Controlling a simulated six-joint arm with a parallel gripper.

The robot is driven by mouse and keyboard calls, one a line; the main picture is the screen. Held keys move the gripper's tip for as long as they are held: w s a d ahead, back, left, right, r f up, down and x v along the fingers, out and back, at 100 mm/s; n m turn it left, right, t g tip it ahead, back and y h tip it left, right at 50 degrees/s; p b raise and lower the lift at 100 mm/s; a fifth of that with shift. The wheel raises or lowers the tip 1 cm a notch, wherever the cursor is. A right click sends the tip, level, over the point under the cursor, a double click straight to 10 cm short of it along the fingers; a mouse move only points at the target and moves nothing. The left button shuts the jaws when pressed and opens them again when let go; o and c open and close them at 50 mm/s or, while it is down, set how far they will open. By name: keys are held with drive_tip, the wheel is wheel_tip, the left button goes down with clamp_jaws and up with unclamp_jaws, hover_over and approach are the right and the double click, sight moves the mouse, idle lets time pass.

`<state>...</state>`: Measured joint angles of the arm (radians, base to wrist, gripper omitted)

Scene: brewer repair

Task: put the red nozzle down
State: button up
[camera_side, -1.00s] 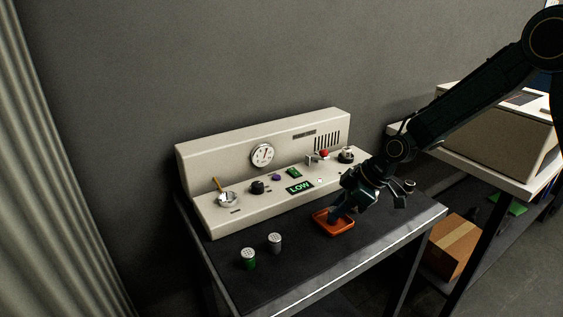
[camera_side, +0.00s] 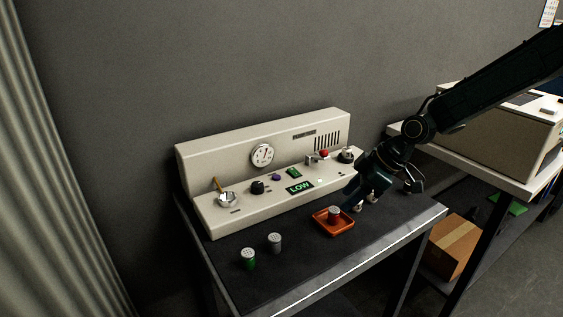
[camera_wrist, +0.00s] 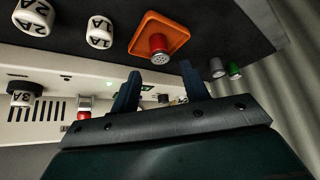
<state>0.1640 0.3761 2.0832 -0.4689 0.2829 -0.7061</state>
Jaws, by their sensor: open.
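The red nozzle (camera_side: 334,215) stands upright in the orange tray (camera_side: 318,226) on the dark table top. In the wrist view the red nozzle (camera_wrist: 159,47) shows with its grey perforated end, inside the orange tray (camera_wrist: 179,27). My gripper (camera_side: 352,198) is open and empty, above and to the right of the tray, apart from the nozzle. In the wrist view its two fingers (camera_wrist: 160,76) are spread with nothing between them.
A green nozzle (camera_side: 249,260) and a grey nozzle (camera_side: 274,243) stand left of the tray.

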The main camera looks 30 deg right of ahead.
drive_tip(key=v, duration=0.7)
idle(0.6)
drive_tip(key=s+r+m+h, duration=0.2)
drive_tip(key=s+r+m, duration=0.2)
drive_tip(key=s, duration=0.8)
drive_tip(key=s+d+r+m+h, duration=0.1)
drive_tip(key=s+r+m, duration=0.3)
drive_tip(key=s, duration=0.9)
drive_tip(key=shift+d+m+t+h, duration=0.2)
drive_tip(key=shift+m+t+h, duration=0.2)
drive_tip(key=shift+h, duration=0.4)
